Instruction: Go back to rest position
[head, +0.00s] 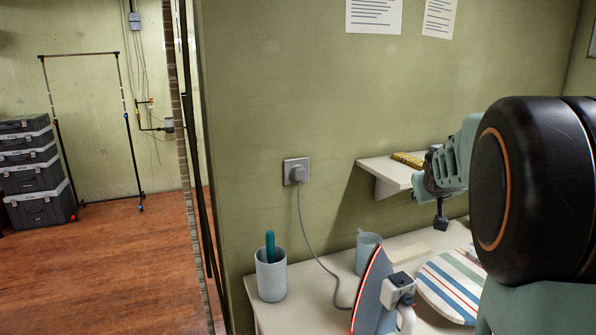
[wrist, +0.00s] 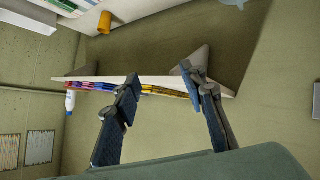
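My gripper (head: 441,222) is at the right of the head view, in front of the wall shelf (head: 386,172) and above the table. In the wrist view its two fingers (wrist: 160,74) stand apart with nothing held between them. The shelf's pale edge (wrist: 150,82) shows behind the fingertips; I cannot tell how close they are to it. My dark arm joint hides the right part of the table and shelf in the head view.
On the table (head: 410,240) stand a cup with a teal item (head: 271,277), a pale blue mug (head: 366,250), an upright iron (head: 372,290) and a striped board (head: 450,285). A cord runs from the wall socket (head: 297,171).

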